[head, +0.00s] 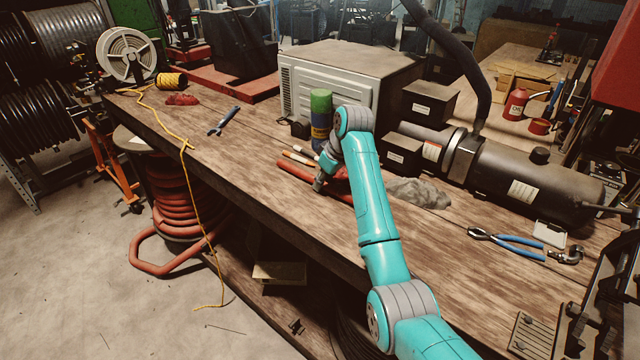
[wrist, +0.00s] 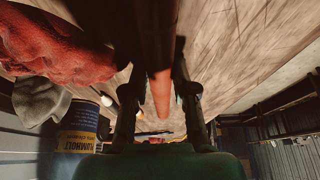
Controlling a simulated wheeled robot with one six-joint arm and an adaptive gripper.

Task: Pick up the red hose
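The red hose (head: 292,168) lies on the wooden workbench, with its near part hidden behind my gripper and arm in the head view. In the wrist view the hose (wrist: 161,92) runs between my two fingers. My gripper (head: 319,185) is low over the bench at the hose. In the wrist view my gripper (wrist: 157,85) looks open, with one finger on each side of the hose and gaps beside it. The upper middle of that view is dark and blurred, so contact at the fingertips cannot be told.
A red cloth (wrist: 55,45) lies close beside my gripper. A green, blue and yellow can (head: 320,112) stands just behind. A grey cloth (head: 418,192), a black machine (head: 520,180) and blue-handled pliers (head: 505,240) are to the right. The bench left of the hose is mostly clear.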

